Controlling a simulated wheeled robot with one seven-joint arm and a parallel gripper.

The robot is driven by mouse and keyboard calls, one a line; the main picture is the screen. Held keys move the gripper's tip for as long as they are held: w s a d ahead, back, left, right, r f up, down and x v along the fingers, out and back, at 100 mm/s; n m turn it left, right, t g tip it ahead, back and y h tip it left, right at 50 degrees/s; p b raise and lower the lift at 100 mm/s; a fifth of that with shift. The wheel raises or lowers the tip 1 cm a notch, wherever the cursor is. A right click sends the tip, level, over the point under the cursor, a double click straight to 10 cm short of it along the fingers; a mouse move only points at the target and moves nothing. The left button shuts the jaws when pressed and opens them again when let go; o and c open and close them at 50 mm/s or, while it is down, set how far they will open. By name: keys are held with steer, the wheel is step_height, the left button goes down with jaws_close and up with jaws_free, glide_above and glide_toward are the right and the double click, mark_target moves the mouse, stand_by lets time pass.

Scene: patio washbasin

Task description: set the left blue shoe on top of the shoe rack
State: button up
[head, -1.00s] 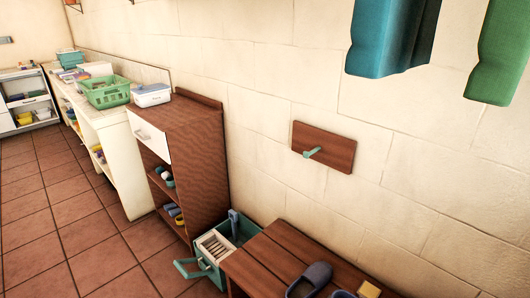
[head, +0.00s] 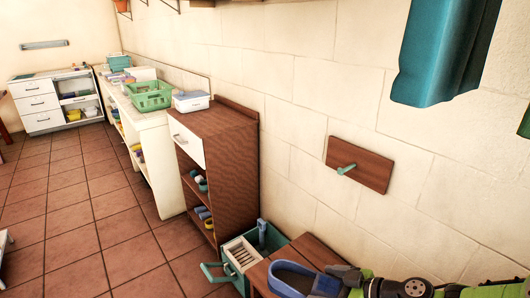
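A blue shoe (head: 289,279) is at the bottom edge of the head view, its open side up. My gripper (head: 334,284) is at its right end and appears shut on it; the fingertips are mostly hidden. The shoe is over or in front of a low slatted wooden stand (head: 308,250) against the wall. I cannot tell whether that stand is the shoe rack, or how high above it the shoe is. The stand's lower part is out of view. No second shoe is clearly visible.
A green crate (head: 272,240) stands left of the slatted stand. Beyond it are a brown cabinet (head: 233,160) and a white counter (head: 153,128) with a green basket (head: 151,95). A wooden hook board (head: 360,165) and teal cloth (head: 443,50) hang on the wall. The tiled floor at left is mostly clear.

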mark_target(328, 285)
step_height(328, 285, up, 8)
steer(key=p, duration=1.1)
steer(key=shift+f, duration=0.3)
steer(key=shift+f, duration=0.15)
